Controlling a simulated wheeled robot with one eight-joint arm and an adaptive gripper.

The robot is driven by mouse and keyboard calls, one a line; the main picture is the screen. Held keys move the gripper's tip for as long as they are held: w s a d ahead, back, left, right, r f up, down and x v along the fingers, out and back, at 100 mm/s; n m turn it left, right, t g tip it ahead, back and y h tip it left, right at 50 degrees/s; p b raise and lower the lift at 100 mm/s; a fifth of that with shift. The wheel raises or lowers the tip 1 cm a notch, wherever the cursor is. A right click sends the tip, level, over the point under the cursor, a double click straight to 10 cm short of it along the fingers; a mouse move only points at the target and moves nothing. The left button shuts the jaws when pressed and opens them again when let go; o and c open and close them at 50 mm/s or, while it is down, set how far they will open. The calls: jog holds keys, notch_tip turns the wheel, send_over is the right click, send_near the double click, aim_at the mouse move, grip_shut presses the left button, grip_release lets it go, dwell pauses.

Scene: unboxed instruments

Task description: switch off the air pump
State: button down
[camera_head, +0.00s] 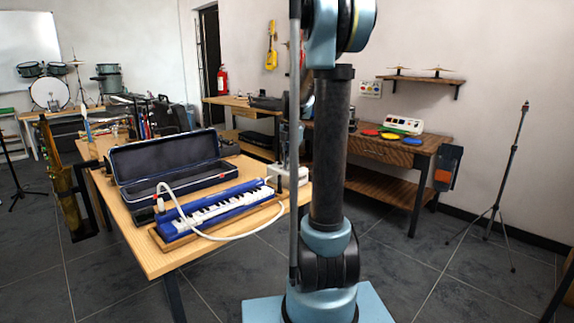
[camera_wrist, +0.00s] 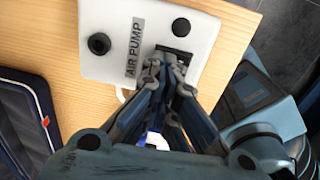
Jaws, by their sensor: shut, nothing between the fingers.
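The air pump (camera_wrist: 112,24) is a white box with an "AIR PUMP" label, lying on the wooden table in the wrist view. It has a round black knob (camera_wrist: 98,43) on the left and a small black round part (camera_wrist: 181,27) at the upper right. A dark switch (camera_wrist: 178,56) sits right of the label. My gripper (camera_wrist: 172,62) is shut and empty, its fingertips over the switch and partly hiding it. I cannot tell whether they touch or which way the switch is set. In the head view the pump (camera_head: 290,176) stands at the table's right end, partly hidden by my arm.
A blue melodica (camera_head: 215,212) with a white hose (camera_head: 232,238) lies on the wooden table (camera_head: 150,258). An open dark case (camera_head: 170,170) lies behind it. A side table (camera_head: 425,143) with coloured discs stands at the back right.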

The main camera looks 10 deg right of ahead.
jog(key=shift+s+d+r, duration=0.1)
jog(key=shift+s+d, duration=0.35)
jog(key=shift+s, duration=0.2)
jog(key=shift+r, duration=0.1)
notch_tip(320, 180, up, 14)
jog(key=w, duration=0.1)
jog(key=shift+w+a, duration=0.25)
jog(key=shift+a, duration=0.15)
jog(key=shift+f, duration=0.2)
jog(key=s+a+f+m, duration=0.1)
jog(key=s+f+m, duration=0.4)
jog(key=s, duration=0.5)
jog(key=s+f+m, duration=0.4)
jog(key=s+m, duration=0.3)
jog(key=s, duration=0.3)
jog(key=s+f+m+t, duration=0.1)
jog(key=s+f+m, duration=1.1)
jog(key=s+f, duration=0.2)
jog(key=shift+a+f+t, duration=0.3)
jog(key=shift+a+f, duration=0.1)
jog(key=shift+f, duration=0.15)
jog(key=shift+s, duration=0.1)
